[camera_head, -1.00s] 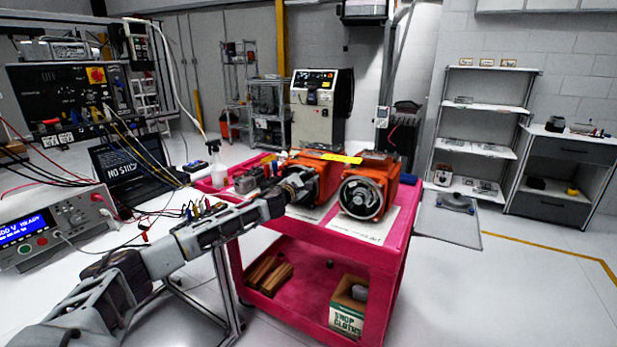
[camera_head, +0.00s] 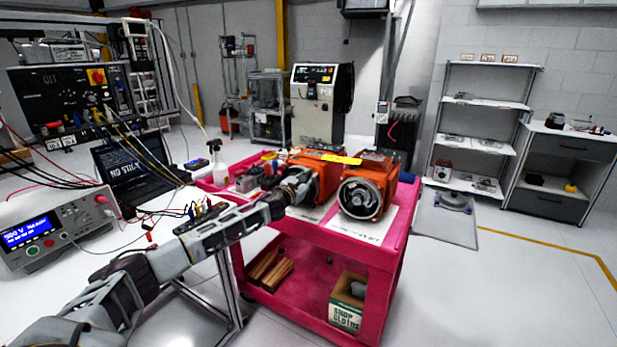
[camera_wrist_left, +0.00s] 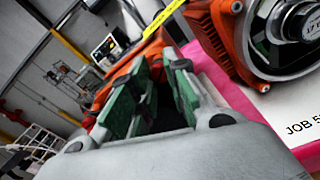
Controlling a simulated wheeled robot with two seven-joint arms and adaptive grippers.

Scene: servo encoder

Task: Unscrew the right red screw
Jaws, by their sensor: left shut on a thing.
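Two orange motors with round faces stand on the pink cart (camera_head: 390,235): the left motor (camera_head: 325,172) and the right motor (camera_head: 368,190). My left gripper (camera_head: 299,183) is at the front of the left motor and covers much of its face. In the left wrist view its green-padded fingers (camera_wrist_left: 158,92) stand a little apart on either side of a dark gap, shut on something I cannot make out. The orange right motor also shows in the left wrist view (camera_wrist_left: 238,35). I cannot make out any red screw in either view. My right gripper is out of view.
White printed sheets (camera_head: 350,228) lie under the motors. A spray bottle (camera_head: 215,163) and small parts stand at the cart's left end. A shop cloths box (camera_head: 347,303) sits on the lower shelf. The bench with a meter (camera_head: 55,232) and cables is at the left.

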